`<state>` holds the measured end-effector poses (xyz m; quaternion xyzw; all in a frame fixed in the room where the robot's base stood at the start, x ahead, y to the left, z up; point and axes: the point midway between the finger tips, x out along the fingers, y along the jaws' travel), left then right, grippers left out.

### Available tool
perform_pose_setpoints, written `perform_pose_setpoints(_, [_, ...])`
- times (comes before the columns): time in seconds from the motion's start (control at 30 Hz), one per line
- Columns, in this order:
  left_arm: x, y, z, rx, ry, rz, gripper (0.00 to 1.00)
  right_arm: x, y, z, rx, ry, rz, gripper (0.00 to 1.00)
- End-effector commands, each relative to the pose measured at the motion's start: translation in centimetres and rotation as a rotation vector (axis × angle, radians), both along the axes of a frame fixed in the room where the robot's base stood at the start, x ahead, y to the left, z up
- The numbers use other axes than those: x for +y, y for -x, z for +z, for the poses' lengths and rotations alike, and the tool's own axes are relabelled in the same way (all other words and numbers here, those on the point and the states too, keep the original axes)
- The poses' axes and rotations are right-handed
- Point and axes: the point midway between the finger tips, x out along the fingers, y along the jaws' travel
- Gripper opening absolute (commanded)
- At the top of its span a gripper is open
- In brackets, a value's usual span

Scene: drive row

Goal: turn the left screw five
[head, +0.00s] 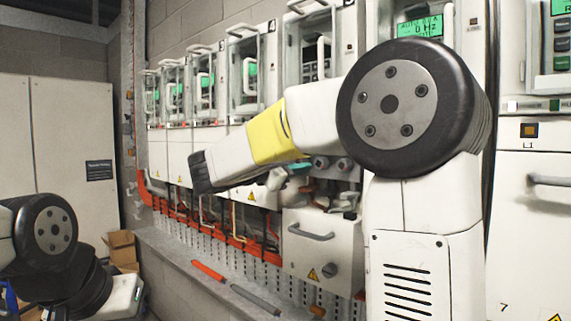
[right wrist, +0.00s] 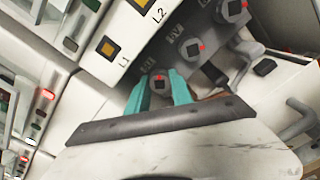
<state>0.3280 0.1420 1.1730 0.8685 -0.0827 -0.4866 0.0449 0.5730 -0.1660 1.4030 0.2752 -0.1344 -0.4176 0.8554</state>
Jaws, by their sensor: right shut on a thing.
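The left screw (right wrist: 158,84) is the leftmost of a row of terminal screws on a dark block below the L1 label. The teal fingertips of my right gripper (right wrist: 160,90) stand on either side of it, and the gripper is shut on it. The middle screw (right wrist: 192,48) and the right screw (right wrist: 232,9) are free. In the head view my right gripper (head: 297,168) reaches in front of the open drive, with two screws still showing to its right. The left screw is hidden there.
Below the screws is a drawer-like cover with a grey handle (head: 311,232). An orange bar (head: 208,271) and a grey bar (head: 255,299) lie on the ledge (head: 225,288). A carton (head: 122,250) stands at the left. More drives line the wall.

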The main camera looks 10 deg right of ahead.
Motion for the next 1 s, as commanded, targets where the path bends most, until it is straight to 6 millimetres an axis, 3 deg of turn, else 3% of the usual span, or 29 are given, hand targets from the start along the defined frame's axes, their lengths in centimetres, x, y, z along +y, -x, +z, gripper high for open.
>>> perform_pose_setpoints(1.0, [0.0, 0.0, 0.0, 0.0, 0.0, 0.0, 0.0, 0.04, -0.04, 0.04, -0.746, -0.582, -0.001, 0.0])
